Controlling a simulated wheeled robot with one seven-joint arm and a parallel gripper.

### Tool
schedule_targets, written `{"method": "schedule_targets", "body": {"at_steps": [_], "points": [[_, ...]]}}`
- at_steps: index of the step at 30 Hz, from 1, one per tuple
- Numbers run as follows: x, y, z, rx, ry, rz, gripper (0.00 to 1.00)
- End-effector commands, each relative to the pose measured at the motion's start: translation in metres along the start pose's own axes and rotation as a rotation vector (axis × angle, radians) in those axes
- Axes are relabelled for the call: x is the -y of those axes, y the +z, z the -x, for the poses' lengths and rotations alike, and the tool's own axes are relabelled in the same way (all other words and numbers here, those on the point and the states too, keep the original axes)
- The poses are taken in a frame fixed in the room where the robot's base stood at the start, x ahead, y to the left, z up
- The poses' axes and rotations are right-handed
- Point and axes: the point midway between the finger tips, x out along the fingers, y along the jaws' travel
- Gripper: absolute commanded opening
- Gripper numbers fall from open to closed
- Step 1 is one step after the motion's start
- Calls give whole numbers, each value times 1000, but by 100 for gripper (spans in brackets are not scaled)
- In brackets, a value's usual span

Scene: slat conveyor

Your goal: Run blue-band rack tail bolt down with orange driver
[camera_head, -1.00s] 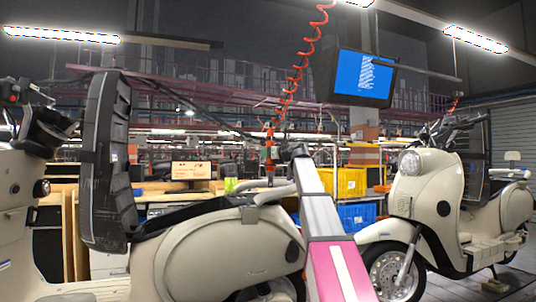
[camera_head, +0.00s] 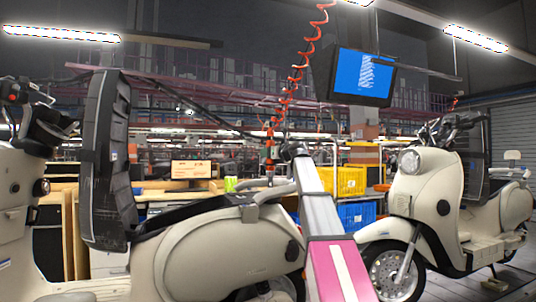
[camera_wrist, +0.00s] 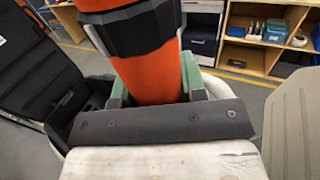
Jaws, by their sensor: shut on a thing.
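The orange driver (camera_head: 269,150) hangs upright at the end of a red coiled hose (camera_head: 293,78) in the head view. In the wrist view, the driver (camera_wrist: 148,74) fills the upper middle, with a black collar around its orange body. My gripper (camera_wrist: 153,88) is shut on the driver, with a green pad on each side of it. The driver is over the tail of the near cream scooter (camera_head: 225,245), by a grey rear rack (camera_head: 272,194). I cannot make out a blue band or the bolt. The driver's tip is hidden.
The near scooter's black seat (camera_head: 108,160) stands raised at the left. A second cream scooter (camera_head: 420,205) stands at the right. Yellow (camera_head: 351,182) and blue (camera_head: 356,214) crates are behind my arm. A wooden shelf (camera_wrist: 250,58) shows beyond clear floor in the wrist view.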

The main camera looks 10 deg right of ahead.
Motion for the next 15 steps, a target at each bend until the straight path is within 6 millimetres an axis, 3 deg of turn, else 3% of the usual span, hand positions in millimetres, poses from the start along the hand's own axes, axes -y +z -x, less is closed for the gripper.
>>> {"method": "schedule_targets", "body": {"at_steps": [15], "points": [[0,-6,0,0,-1,-1,0]]}}
